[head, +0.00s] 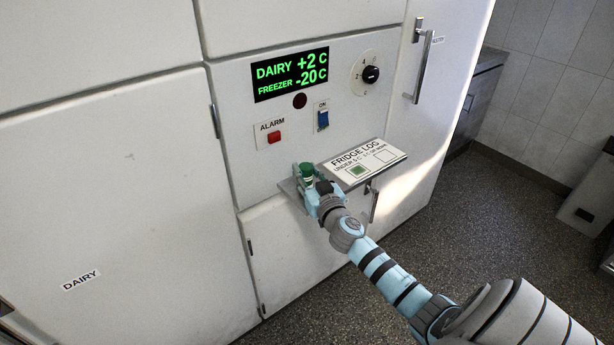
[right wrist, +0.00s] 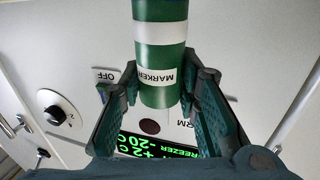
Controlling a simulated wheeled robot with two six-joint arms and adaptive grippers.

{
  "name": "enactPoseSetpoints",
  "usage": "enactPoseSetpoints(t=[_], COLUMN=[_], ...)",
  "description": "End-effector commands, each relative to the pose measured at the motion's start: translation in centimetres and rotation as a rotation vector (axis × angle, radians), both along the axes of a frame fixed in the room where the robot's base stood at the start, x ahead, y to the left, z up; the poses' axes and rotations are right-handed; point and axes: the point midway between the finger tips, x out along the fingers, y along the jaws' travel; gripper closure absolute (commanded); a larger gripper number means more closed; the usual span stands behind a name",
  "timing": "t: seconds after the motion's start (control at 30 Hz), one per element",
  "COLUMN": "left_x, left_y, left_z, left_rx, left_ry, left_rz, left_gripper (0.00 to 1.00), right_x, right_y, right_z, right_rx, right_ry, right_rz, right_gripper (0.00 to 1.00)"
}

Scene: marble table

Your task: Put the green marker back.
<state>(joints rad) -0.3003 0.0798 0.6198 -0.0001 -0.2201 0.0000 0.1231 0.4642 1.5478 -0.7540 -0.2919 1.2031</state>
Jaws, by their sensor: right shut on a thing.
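The green marker (head: 307,171) stands about upright at the left end of a small grey shelf (head: 291,189) on the fridge front. My right gripper (head: 311,183) is shut on it. In the right wrist view the marker (right wrist: 160,58) shows green with white bands and a MARKER label, between the two fingers. Whether its lower end touches the shelf or a holder is hidden by the gripper. The FRIDGE LOG card (head: 384,155) lies on the shelf to the right. Its left box holds a green mark (head: 358,170), and its right box is blank. My left gripper is out of view.
Above the shelf are a red alarm button (head: 274,137), a blue switch (head: 323,119), a dark round lamp (head: 300,101) and a dial (head: 371,74). The display (head: 291,74) reads dairy +2 C, freezer -20 C. A door handle (head: 424,68) stands out at upper right.

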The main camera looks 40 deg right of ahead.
Motion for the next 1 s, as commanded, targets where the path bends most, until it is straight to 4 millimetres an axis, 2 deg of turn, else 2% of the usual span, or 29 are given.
enactPoseSetpoints(t=[0.03,0.07,0.17,0.57,0.77,1.0], left_x=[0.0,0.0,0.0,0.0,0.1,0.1], left_y=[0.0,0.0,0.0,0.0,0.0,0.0], left_z=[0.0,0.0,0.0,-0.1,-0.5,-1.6], left_rx=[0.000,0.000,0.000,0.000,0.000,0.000], left_ry=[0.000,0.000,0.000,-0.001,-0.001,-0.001], left_rz=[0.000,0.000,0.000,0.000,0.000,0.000], left_gripper=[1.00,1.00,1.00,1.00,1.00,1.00], right_x=[0.0,0.0,0.0,-0.1,-4.1,-10.9], right_y=[0.0,0.0,0.0,0.0,1.6,3.8], right_z=[0.0,0.0,0.0,-0.4,-0.2,-0.2], right_rx=[0.000,0.000,0.000,0.000,0.000,-0.001], right_ry=[0.000,0.000,0.000,0.000,0.000,0.002], right_rz=[0.000,0.000,0.000,0.000,0.003,0.002], right_gripper=[0.99,0.68,0.52,0.51,0.51,0.51])
